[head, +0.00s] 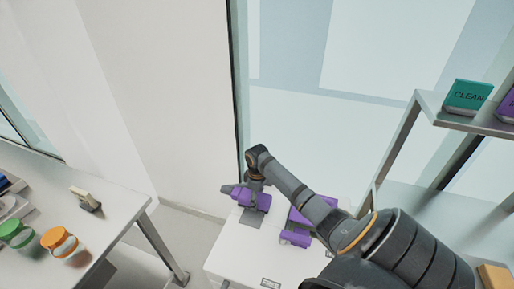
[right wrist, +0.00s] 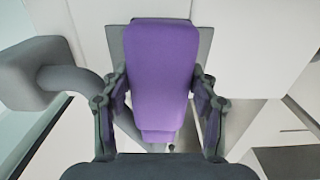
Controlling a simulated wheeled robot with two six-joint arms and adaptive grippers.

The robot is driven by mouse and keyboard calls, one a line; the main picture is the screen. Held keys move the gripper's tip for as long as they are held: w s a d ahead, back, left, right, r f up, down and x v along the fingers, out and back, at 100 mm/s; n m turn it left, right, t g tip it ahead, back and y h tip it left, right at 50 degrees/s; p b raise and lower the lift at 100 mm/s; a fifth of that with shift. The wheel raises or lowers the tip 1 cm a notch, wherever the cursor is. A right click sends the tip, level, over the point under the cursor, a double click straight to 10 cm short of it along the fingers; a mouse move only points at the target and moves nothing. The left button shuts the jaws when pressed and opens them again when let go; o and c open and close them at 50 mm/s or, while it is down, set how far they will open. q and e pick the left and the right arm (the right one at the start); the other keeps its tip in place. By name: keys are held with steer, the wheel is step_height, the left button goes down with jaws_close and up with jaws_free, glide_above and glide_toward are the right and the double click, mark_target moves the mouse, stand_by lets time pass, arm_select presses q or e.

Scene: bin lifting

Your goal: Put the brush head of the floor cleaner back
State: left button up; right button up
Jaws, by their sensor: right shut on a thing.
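My right gripper (head: 250,191) is over the white table at the wall. It is shut on a purple and grey part that looks like the brush head (head: 263,203). In the right wrist view the brush head (right wrist: 160,75) is a long purple block between the two fingers of my right gripper (right wrist: 160,100), with a grey plate behind its far end. The arm hides part of it in the head view. I cannot tell whether it touches the table. My left gripper is not in view.
More purple parts (head: 296,238) lie on the white table (head: 235,255), right of the gripper. A shelf (head: 425,205) with a green box (head: 467,96) stands at right. A left table (head: 110,215) holds jars. A grey curved tube (right wrist: 70,80) is left of the brush head.

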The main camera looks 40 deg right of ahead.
steer(key=shift+w+d+f+p, duration=0.1)
steer(key=shift+f+p, duration=0.05)
steer(key=shift+f, duration=0.75)
steer(key=shift+w+f+p, duration=0.1)
steer(key=shift+f+p, duration=0.05)
steer(key=shift+f, duration=0.75)
steer(key=o, duration=1.4)
steer(key=shift+f, duration=0.1)
steer(key=shift+o, duration=0.2)
step_height(320, 180, up, 12)
steer(key=shift+r+b, duration=0.15)
steer(key=shift+b, duration=0.25)
steer(key=shift+s, duration=0.1)
